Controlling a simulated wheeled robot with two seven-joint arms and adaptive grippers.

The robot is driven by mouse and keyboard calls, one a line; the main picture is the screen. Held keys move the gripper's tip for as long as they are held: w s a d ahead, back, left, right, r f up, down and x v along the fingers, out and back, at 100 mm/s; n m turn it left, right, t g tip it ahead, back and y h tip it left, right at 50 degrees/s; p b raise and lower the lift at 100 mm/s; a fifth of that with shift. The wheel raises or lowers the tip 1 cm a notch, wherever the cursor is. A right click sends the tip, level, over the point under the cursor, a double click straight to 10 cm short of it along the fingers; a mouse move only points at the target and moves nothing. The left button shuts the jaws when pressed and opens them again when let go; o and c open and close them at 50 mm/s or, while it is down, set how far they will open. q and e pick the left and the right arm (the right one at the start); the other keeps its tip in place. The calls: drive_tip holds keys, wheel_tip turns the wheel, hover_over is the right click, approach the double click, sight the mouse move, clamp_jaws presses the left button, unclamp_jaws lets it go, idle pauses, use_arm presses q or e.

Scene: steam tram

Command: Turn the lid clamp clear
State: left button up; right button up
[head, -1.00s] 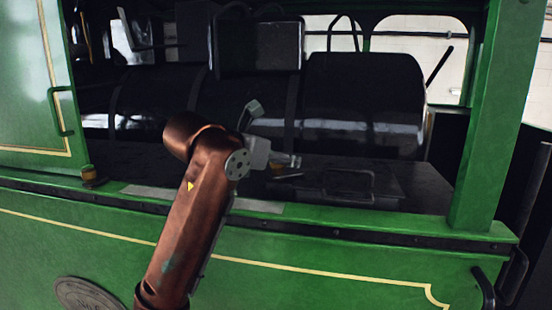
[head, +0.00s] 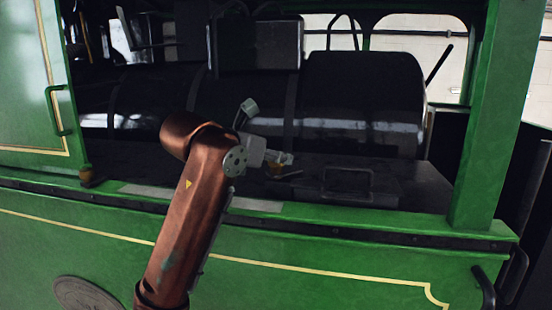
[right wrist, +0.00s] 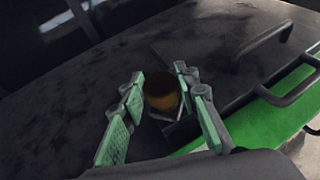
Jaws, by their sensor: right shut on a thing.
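The lid (head: 385,190) is a dark flat plate on the dark top behind the green side panel; its bar handle (head: 347,181) stands up from it. The lid and its handle (right wrist: 262,44) also show at the right in the right wrist view. The lid clamp, with a brownish round knob (right wrist: 162,92), is beside the lid's left edge. A bit of it (head: 274,172) shows below my fingers in the head view. My right gripper (head: 284,160) is shut on the clamp, with green-padded fingers (right wrist: 160,92) on both sides of the knob. My left gripper is out of view.
The green side panel (head: 330,255) runs across the front below the opening. A green post (head: 490,120) stands at the right and a green panel with a handle (head: 55,110) at the left. A dark boiler (head: 365,100) lies behind the lid.

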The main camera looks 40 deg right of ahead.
drive_tip(key=shift+f, duration=0.2)
drive_tip(key=n+t+y+b, duration=0.3)
drive_tip(key=n+t+b, duration=0.1)
drive_tip(key=b, duration=0.2)
drive_tip(key=n+t+y+b, duration=0.4)
drive_tip(key=n+b, duration=0.1)
drive_tip(key=b, duration=0.2)
drive_tip(key=shift+d+f, duration=0.15)
drive_tip(key=n+t+y+b, duration=0.1)
drive_tip(key=n+y+b, duration=0.1)
drive_tip(key=n+y, duration=0.2)
drive_tip(key=n+y+b, duration=0.1)
drive_tip(key=n+y, duration=0.1)
drive_tip(key=y, duration=0.1)
drive_tip(key=shift+w, duration=0.1)
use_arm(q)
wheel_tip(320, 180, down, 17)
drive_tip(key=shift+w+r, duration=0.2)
use_arm(e)
drive_tip(key=shift+r+n+y, duration=0.2)
drive_tip(key=shift+n+y, duration=1)
drive_tip(key=shift+n, duration=0.1)
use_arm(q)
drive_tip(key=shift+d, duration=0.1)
use_arm(e)
drive_tip(key=shift+y, duration=0.3)
drive_tip(key=o, duration=1.2)
